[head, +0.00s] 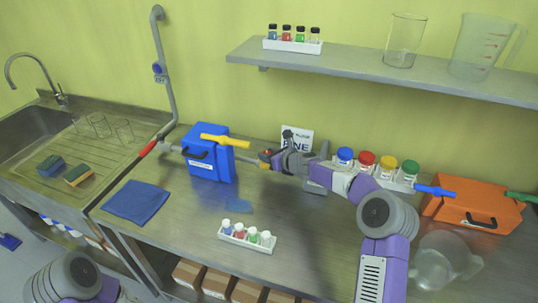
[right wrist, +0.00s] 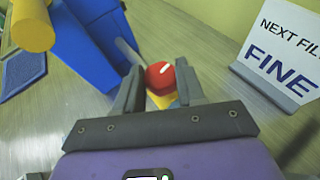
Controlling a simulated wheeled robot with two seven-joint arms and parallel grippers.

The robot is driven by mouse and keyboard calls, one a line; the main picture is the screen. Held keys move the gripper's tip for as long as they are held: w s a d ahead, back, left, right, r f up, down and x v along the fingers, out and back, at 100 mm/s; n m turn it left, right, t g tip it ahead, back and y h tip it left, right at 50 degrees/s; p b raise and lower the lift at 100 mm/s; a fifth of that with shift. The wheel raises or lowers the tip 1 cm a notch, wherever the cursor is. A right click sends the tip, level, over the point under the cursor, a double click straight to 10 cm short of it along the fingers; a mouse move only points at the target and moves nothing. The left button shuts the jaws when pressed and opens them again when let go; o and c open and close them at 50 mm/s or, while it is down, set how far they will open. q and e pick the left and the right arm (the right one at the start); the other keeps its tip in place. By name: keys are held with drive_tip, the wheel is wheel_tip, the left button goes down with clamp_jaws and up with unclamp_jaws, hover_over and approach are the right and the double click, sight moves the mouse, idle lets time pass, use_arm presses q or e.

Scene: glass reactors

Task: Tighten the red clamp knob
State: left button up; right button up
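The red clamp knob (right wrist: 160,75) is round with a white mark on its face. It sits between the two fingers of my right gripper (right wrist: 160,80) in the right wrist view, and it fills the gap, so the fingers look shut on it. A yellow part (right wrist: 181,99) shows just under the knob. In the head view my right gripper (head: 271,159) is at the small red knob (head: 264,154), right of a blue box (head: 208,155), and hides most of the clamp. Only part of my left arm shows at the lower left; its gripper is out of view.
A sign reading FINE (head: 297,139) stands close behind the gripper. Jars with coloured lids (head: 367,160) and an orange box (head: 473,207) stand to the right. A vial rack (head: 247,238) is in front.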

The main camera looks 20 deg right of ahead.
drive_tip(key=c, duration=0.4)
drive_tip(key=m+h+b, duration=0.2)
drive_tip(key=b, duration=0.2)
drive_tip(key=a+m+t+h+b, duration=0.1)
drive_tip(key=m+h+b, duration=0.1)
drive_tip(key=h+b, duration=0.1)
drive_tip(key=shift+f+m+b, duration=0.1)
drive_tip(key=shift+m+b, duration=0.3)
drive_tip(key=shift+b, duration=0.45)
drive_tip(key=shift+c, duration=0.2)
drive_tip(key=m+h, duration=0.1)
drive_tip(key=h, duration=0.1)
drive_tip(key=shift+a+m+h, duration=0.15)
drive_tip(key=shift+m+h, duration=0.15)
drive_tip(key=shift+m, duration=0.1)
drive_tip(key=shift+a+r+m+h, duration=0.1)
drive_tip(key=shift+r+m+h, duration=0.15)
drive_tip(key=shift+m+h, duration=0.7)
drive_tip(key=m+g+h+p, duration=0.1)
drive_tip(key=m+h+p, duration=0.1)
drive_tip(key=p, duration=0.2)
drive_tip(key=m+g+h+p, duration=0.2)
drive_tip(key=h+p, duration=0.1)
drive_tip(key=shift+w+a+r+m+p, duration=0.1)
drive_tip(key=shift+w+a+m+p, duration=0.05)
drive_tip(key=shift+m+p, duration=0.25)
drive_tip(key=shift+m+g+h+p, duration=0.5)
drive_tip(key=shift+m+h+p, duration=0.05)
drive_tip(key=shift+p, duration=0.45)
drive_tip(key=shift+f, duration=0.2)
